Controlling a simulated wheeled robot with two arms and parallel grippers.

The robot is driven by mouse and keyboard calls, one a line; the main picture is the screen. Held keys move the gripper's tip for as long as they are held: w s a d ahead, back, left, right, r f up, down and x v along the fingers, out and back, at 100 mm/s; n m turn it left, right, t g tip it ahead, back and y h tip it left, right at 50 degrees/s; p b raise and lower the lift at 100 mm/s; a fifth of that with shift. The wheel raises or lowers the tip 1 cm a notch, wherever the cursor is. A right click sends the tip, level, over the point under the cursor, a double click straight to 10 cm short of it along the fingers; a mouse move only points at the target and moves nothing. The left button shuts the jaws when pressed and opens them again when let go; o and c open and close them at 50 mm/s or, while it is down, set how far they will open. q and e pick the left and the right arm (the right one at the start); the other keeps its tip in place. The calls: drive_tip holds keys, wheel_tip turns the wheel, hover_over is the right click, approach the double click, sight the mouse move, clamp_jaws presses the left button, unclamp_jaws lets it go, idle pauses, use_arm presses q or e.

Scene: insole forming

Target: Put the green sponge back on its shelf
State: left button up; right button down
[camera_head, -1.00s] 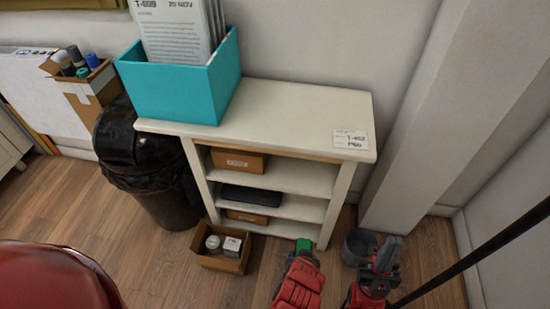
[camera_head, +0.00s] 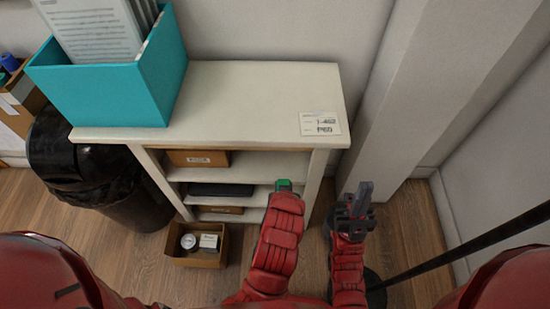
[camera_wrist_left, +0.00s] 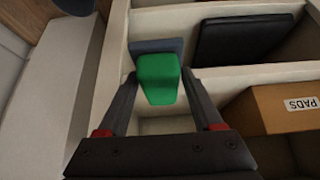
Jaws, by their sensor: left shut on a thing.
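The green sponge (camera_head: 284,184) is held at the tip of my left gripper (camera_head: 283,190), in front of the right part of the white shelf unit (camera_head: 260,100). In the left wrist view the sponge (camera_wrist_left: 158,80) sits between the two dark fingers of my left gripper (camera_wrist_left: 158,88), which is shut on it. A dark blue-grey flat piece (camera_wrist_left: 150,46) shows just behind the sponge; I cannot tell what it is. My right gripper (camera_head: 362,192) is to the right of the shelf unit, its fingers together and nothing seen in them.
The shelves hold a brown box (camera_head: 198,158) labelled PADS in the wrist view (camera_wrist_left: 280,107), a black flat item (camera_head: 220,190) and a lower box (camera_head: 220,209). An open carton (camera_head: 200,258) stands on the floor. A black bin (camera_head: 90,180) is left; a wall column (camera_head: 440,80) is right.

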use_arm(q)
approach(284, 164)
drive_tip(key=f, duration=0.2)
drive_tip(key=s+f, duration=0.1)
drive_tip(key=f, duration=0.1)
drive_tip(key=shift+s+f+b, duration=0.1)
drive_tip(key=shift+f+b, duration=0.05)
drive_tip(key=shift+b, duration=0.25)
drive_tip(key=w, duration=0.4)
drive_tip(key=shift+w+b, duration=0.2)
drive_tip(key=shift+b, duration=0.15)
drive_tip(key=shift+f, duration=0.4)
drive_tip(key=shift+r, duration=0.1)
drive_tip(key=o, duration=1.3)
